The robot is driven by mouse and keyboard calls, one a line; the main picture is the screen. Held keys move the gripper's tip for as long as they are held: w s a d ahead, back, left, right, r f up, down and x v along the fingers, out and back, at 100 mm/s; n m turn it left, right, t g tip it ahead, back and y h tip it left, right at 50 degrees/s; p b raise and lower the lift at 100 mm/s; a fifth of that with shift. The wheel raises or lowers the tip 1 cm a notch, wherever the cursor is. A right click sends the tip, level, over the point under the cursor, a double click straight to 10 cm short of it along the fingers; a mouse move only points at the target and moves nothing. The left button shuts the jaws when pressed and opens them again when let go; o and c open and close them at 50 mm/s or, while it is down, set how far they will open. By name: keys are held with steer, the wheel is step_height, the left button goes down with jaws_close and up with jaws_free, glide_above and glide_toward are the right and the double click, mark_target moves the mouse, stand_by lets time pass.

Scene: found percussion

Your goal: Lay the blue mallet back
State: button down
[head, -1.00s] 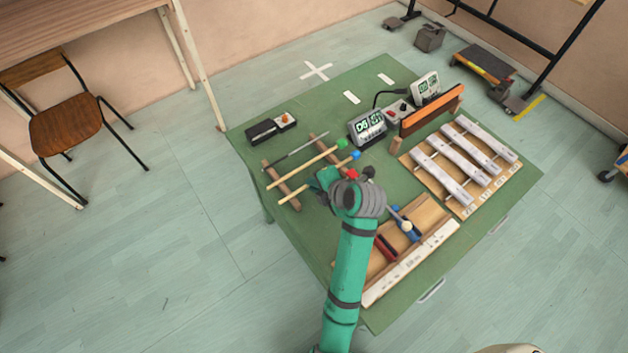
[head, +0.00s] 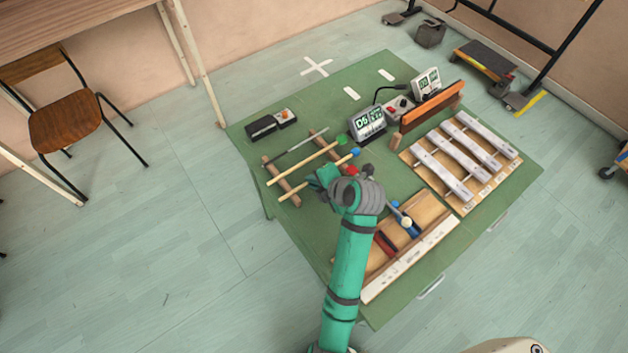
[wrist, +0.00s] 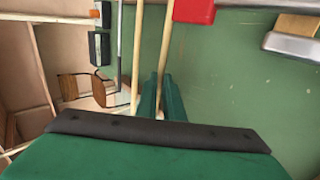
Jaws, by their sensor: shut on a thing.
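The blue mallet has a blue head (head: 356,153) and a pale wooden shaft (head: 292,196). Its shaft runs beside that of the green-headed mallet (head: 308,164), at the two wooden rest bars (head: 281,180). My gripper (head: 322,179) is at the blue mallet's shaft, partly hidden by my wrist. In the wrist view my gripper (wrist: 161,78) is shut on a pale shaft (wrist: 164,45), with a finger on each side. The green-headed mallet's shaft (wrist: 137,50) lies just left of it. I cannot tell whether the blue mallet touches the bars.
A thin grey rod (head: 300,147) lies beyond the mallets. A red piece (head: 350,170) is close by my gripper. Digital displays (head: 367,123), a wooden tray (head: 429,208) and a metal-bar instrument (head: 466,160) stand to the right. Green tabletop (head: 300,90) is clear at the back.

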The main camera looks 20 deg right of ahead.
steer(key=c, duration=1.8)
jaws_free()
steer(key=v, duration=1.1)
steer(key=shift+f, duration=0.1)
steer(key=shift+a, duration=0.1)
